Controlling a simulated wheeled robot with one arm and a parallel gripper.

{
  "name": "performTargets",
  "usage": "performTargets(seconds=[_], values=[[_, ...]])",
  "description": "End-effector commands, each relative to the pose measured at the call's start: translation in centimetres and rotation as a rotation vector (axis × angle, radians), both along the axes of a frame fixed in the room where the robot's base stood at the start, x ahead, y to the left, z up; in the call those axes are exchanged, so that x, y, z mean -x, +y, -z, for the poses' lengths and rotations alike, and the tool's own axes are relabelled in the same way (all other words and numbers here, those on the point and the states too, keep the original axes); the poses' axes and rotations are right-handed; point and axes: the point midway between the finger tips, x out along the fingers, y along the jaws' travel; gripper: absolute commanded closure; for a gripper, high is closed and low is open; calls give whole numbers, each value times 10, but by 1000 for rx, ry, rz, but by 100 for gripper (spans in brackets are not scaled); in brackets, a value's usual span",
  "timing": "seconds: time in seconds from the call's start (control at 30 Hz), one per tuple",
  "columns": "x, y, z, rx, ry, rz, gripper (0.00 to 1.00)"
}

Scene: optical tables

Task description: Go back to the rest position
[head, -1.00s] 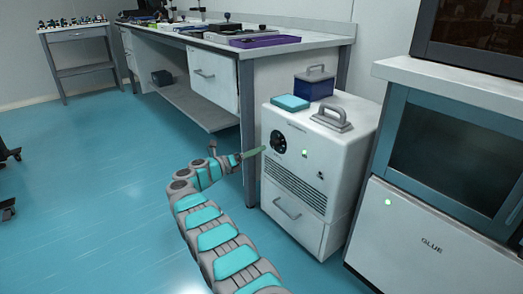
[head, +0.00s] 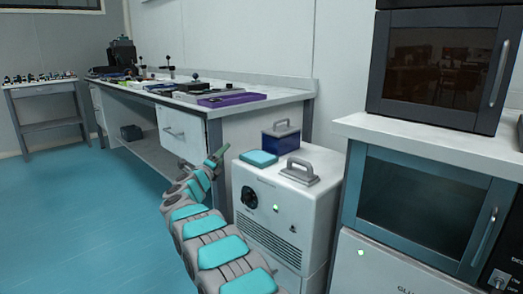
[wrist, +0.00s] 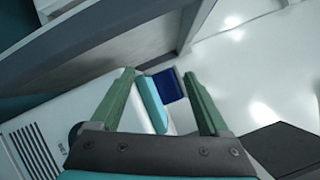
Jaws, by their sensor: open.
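My gripper (head: 217,160) is at the end of my grey and teal arm, raised in front of the long table and just left of the white cabinet's top in the head view. In the wrist view my gripper (wrist: 165,92) shows two green fingers spread apart with nothing held between them. Past the fingers, the teal box (wrist: 155,103) and the dark blue box (wrist: 168,86) show on the white cabinet.
The white cabinet (head: 270,225) carries a teal box (head: 258,158), a blue box (head: 281,141) and a grey-handled lid (head: 300,172). The long table (head: 255,115) stands behind. A glass-fronted appliance (head: 420,205) is at right. Floor (head: 90,220) at left is clear.

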Motion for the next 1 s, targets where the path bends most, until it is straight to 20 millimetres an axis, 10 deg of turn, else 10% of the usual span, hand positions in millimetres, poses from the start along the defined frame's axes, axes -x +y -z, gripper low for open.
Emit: performTargets(seconds=[0.2,0.47,0.77,1.0], values=[[1,-2,-64,236,83,-206,21],[37,-10,-97,534,211,-444,21],[126,-41,-84,875,410,-721,21],[230,-86,-48,1117,605,-954,21]])
